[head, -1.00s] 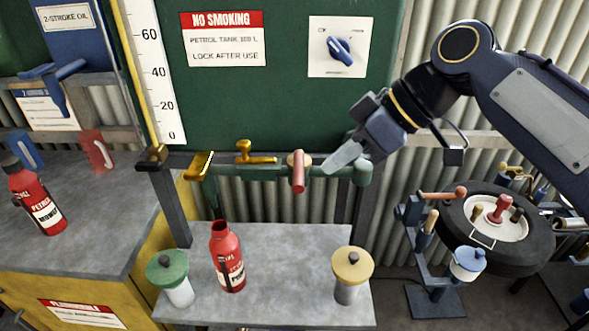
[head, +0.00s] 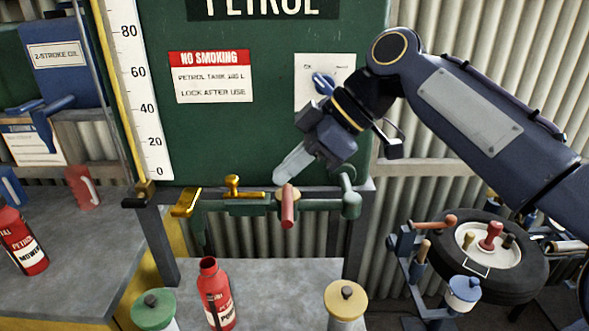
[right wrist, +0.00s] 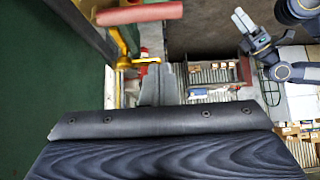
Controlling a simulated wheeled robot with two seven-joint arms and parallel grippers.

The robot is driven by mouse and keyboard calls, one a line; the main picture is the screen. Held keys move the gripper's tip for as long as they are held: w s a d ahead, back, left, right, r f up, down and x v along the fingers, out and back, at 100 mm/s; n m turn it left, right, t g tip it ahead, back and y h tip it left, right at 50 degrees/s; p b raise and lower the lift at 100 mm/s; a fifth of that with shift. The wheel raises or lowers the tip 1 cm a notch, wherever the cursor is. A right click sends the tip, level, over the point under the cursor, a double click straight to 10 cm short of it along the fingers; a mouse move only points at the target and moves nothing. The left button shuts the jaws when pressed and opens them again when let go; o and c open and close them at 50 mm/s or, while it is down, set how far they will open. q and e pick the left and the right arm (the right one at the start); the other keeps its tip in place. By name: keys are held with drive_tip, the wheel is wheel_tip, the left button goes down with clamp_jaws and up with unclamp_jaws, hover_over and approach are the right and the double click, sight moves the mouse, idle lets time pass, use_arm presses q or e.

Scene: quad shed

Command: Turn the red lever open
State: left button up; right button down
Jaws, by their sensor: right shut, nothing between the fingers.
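The red lever (head: 288,206) is on the green pipe (head: 330,205) below the green petrol tank (head: 230,130). It points toward me and slightly down. In the right wrist view the red lever (right wrist: 140,13) shows at the top, beyond the fingers. My right gripper (head: 282,176) is shut and empty, its pale fingertips just above and behind the lever. I cannot tell whether they touch it. Its fingers also show in the right wrist view (right wrist: 158,85). My left gripper (right wrist: 243,21) is small at the upper right there, its jaws unclear.
Yellow-gold levers (head: 186,202) sit left of the red one. Below stand a red petrol bottle (head: 215,294), a green-lidded jar (head: 153,308) and a yellow-lidded jar (head: 346,301). A blue knob (head: 323,83) is on the tank behind my arm. A wheel (head: 505,250) stands at right.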

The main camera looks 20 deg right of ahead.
sight(283, 209)
drive_tip(key=x, duration=0.8)
drive_tip(key=d, duration=0.2)
drive_tip(key=s+d+p, duration=0.1)
drive_tip(key=d, duration=0.1)
drive_tip(key=shift+d+f, duration=0.1)
drive_tip(key=shift+s, duration=0.1)
